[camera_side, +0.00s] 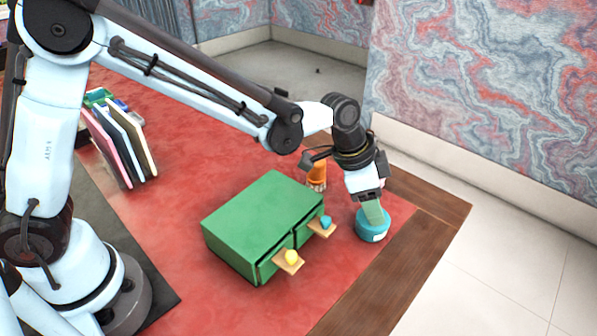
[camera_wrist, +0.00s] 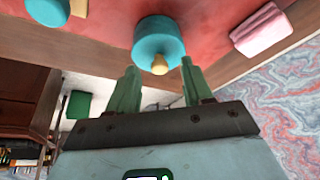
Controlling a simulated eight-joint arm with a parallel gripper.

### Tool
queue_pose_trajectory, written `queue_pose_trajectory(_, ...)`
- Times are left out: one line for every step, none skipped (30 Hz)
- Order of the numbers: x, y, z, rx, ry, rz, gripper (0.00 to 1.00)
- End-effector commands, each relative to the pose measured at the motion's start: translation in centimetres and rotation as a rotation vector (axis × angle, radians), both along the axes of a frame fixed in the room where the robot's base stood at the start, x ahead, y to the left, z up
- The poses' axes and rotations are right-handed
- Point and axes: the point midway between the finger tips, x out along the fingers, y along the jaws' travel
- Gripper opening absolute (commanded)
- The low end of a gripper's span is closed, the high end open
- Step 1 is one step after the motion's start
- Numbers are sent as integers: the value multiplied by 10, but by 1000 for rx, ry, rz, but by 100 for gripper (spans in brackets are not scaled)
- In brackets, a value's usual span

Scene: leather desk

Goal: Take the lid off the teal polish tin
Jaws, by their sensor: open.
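The teal polish tin (camera_side: 371,229) is a short round tin with a small pale label, near the right edge of the red desk mat. In the wrist view the tin (camera_wrist: 158,36) lies just beyond my fingertips, and a small pale yellow knob (camera_wrist: 160,66) shows on its near side. My gripper (camera_side: 374,216) points down at the tin's top and hides part of it in the side view. In the wrist view my gripper (camera_wrist: 159,66) is open, its two green fingers on either side of the knob. I cannot tell whether they touch it.
A green cabinet (camera_side: 262,217) stands left of the tin, with a yellow knob (camera_side: 291,257) and a teal knob (camera_side: 326,222) on wooden tabs. An orange object (camera_side: 317,176) stands behind it. A pink block (camera_wrist: 262,30) shows in the wrist view. Upright folders (camera_side: 122,140) stand far left.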

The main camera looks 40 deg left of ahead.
Motion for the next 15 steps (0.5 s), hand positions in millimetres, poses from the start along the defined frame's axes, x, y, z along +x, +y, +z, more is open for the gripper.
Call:
queue_pose_trajectory(1,-1,-4,0,0,0,50)
queue_pose_trajectory(2,-2,-6,0,0,0,50)
queue_pose_trajectory(2,-2,-7,0,0,0,50)
queue_pose_trajectory(2,-2,-8,0,0,0,50)
queue_pose_trajectory(2,-2,-8,0,0,0,50)
queue_pose_trajectory(2,-3,-8,0,0,1,50)
queue_pose_trajectory(2,-3,-9,0,0,1,50)
queue_pose_trajectory(2,-3,-8,0,0,1,50)
queue_pose_trajectory(2,-2,-8,0,0,0,50)
queue_pose_trajectory(2,-2,-8,0,0,0,50)
queue_pose_trajectory(2,-2,-8,0,0,0,50)
queue_pose_trajectory(2,-2,-8,0,0,0,44)
queue_pose_trajectory(2,-2,-8,0,0,0,40)
queue_pose_trajectory(2,-2,-8,0,0,0,35)
queue_pose_trajectory(2,-2,-8,0,0,0,29)
